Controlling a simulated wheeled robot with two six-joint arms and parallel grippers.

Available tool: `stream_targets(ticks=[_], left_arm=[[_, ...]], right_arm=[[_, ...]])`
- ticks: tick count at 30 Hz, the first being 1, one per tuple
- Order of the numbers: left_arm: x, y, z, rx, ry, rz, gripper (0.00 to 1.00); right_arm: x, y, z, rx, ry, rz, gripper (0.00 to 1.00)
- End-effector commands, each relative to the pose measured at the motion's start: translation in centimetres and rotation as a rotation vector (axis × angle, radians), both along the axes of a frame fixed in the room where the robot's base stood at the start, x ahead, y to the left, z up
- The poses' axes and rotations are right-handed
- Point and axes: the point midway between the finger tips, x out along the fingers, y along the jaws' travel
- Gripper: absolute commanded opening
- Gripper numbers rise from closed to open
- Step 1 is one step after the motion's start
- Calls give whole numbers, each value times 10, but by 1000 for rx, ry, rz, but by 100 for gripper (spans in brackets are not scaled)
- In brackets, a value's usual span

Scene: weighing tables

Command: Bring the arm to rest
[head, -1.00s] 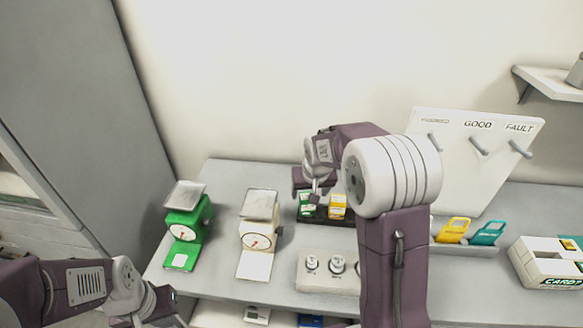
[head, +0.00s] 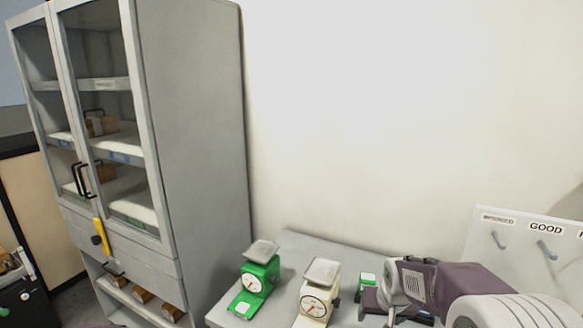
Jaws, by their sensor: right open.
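My right arm comes in from the lower right, with a white joint and a dark purple link. My left gripper is not in view.
A green scale (head: 257,285) and a cream scale (head: 316,300) stand on the table (head: 293,247). A white peg board (head: 508,243) stands at right, a tall grey cabinet (head: 195,130) at left.

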Motion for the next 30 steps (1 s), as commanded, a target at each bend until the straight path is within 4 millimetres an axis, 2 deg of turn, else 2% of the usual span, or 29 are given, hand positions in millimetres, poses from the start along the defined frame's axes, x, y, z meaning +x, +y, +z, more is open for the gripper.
stream_targets(ticks=[5, 9, 16, 19, 30], left_arm=[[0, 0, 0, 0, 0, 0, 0], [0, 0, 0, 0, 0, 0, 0], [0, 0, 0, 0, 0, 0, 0], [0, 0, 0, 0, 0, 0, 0], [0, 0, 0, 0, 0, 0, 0]], right_arm=[[-49, 20, -14, 15, 64, 40, 71], [-100, 33, -34, 26, 140, 77, 71], [-180, 41, -68, 40, 276, 115, 71], [-195, 42, -75, 42, 306, 127, 71], [-192, 42, -74, 39, 299, 142, 71]])
